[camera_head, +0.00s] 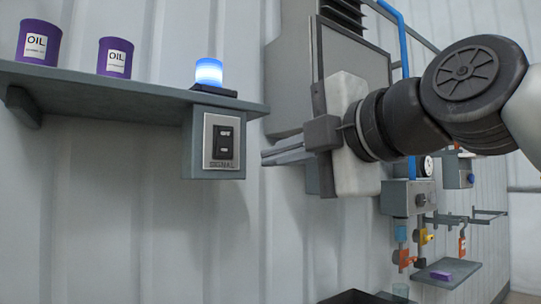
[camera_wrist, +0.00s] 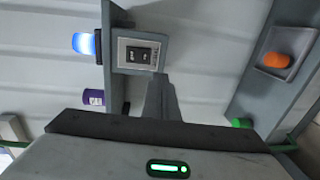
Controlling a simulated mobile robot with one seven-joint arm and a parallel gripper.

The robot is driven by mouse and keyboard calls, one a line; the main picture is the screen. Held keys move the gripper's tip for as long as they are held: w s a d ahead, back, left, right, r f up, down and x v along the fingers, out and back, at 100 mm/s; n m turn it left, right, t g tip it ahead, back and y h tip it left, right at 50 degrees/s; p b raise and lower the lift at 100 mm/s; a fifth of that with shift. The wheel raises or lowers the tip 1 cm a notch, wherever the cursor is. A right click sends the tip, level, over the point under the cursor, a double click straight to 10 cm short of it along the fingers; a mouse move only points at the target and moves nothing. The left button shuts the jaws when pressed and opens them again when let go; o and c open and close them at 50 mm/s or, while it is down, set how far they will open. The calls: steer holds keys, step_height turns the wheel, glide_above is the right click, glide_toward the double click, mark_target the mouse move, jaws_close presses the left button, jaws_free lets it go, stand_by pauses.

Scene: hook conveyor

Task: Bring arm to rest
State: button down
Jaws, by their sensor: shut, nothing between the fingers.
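My gripper (camera_head: 283,153) is at the centre of the head view, fingers pointing left at the wall, shut and empty. Its fingertips are a little to the right of a grey box with a signal switch (camera_head: 222,142), apart from it. In the wrist view my gripper (camera_wrist: 160,84) shows its fingers together, just below the signal switch (camera_wrist: 139,54). My arm reaches in from the right of the head view, raised.
A grey shelf (camera_head: 120,90) carries a lit blue lamp (camera_head: 208,73) and two purple oil cans (camera_head: 38,42) (camera_head: 115,57). A grey cabinet (camera_head: 345,60) stands behind my gripper. Valves (camera_head: 405,258), hooks (camera_head: 470,217) and a small shelf (camera_head: 445,274) are at lower right.

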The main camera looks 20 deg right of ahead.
stand_by(0.3)
steer(key=a+f+m+g+h, duration=0.15)
steer(key=f+m, duration=0.35)
steer(key=f, duration=0.5)
steer(key=a+f+m+g+h, duration=0.1)
steer(key=a+f+m+g, duration=0.3)
steer(key=f, duration=0.7)
steer(key=s+d+f+m+g+h, duration=0.1)
steer(key=s+f+m+g, duration=0.2)
steer(key=f, duration=0.4)
steer(key=s+d+f+m+h, duration=0.1)
steer(key=s+d+f+m, duration=0.1)
steer(key=f+m, duration=0.4)
steer(key=s+d+f+m+g+h, duration=0.1)
steer(key=s+f+m+g, duration=0.15)
steer(key=f, duration=0.45)
step_height(320, 180, up, 16)
steer(key=m+p, duration=0.1)
steer(key=p, duration=1.5)
steer(key=shift+s+t+p, duration=0.3)
steer(key=shift+p, duration=0.1)
steer(key=shift+r, duration=0.1)
